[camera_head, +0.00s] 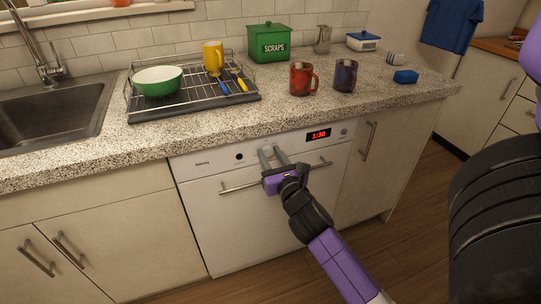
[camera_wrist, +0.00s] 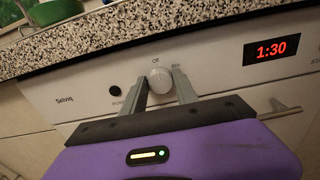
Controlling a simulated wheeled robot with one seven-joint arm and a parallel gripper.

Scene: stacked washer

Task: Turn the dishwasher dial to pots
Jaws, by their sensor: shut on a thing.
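The white dishwasher (camera_head: 262,210) stands under the counter, with a bar handle (camera_head: 240,187) below its control strip. In the wrist view the round white dial (camera_wrist: 160,80) sits in the strip, with small lettering around it that reads "Off" at the top. My gripper (camera_head: 273,150) reaches the strip from the front. Its two grey fingers (camera_wrist: 162,84) are shut on the dial, one on each side. In the head view the fingers hide the dial. A red display (camera_wrist: 271,50) right of the dial reads 1:30.
A black round button (camera_wrist: 115,92) sits left of the dial. The floor before the dishwasher is clear.

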